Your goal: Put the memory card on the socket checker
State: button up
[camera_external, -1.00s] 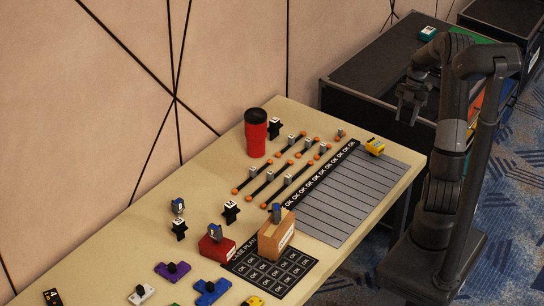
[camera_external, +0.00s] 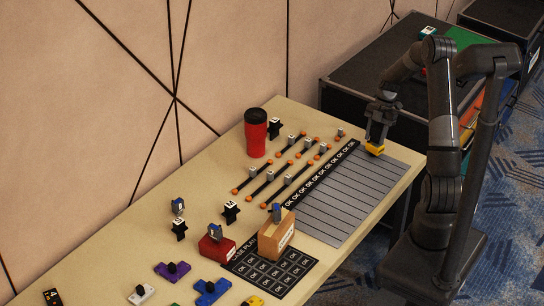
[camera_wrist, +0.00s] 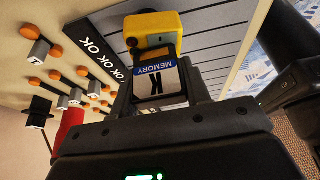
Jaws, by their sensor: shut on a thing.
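My gripper (camera_external: 376,136) points down at the far right end of the table, right at the yellow socket checker (camera_external: 375,149). In the wrist view, the memory card (camera_wrist: 156,80), dark with a blue and white "MEMORY" label, is between the fingers of my gripper (camera_wrist: 158,100), which is shut on it. The yellow socket checker also shows in the wrist view (camera_wrist: 165,22), just beyond the card's far edge. I cannot tell whether card and checker touch. In the outside view the card is hidden by the fingers.
A grey striped panel (camera_external: 340,205) with an "OK" strip lies beside the checker. Orange-ended bars with small tags (camera_external: 290,180) lie to its left. A red tumbler (camera_external: 256,135) stands behind. A wooden box (camera_external: 277,238) and red box (camera_external: 212,247) stand nearer the front.

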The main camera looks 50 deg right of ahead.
jog(key=shift+f, duration=0.1)
jog(key=o, duration=1)
jog(key=v, duration=1.2)
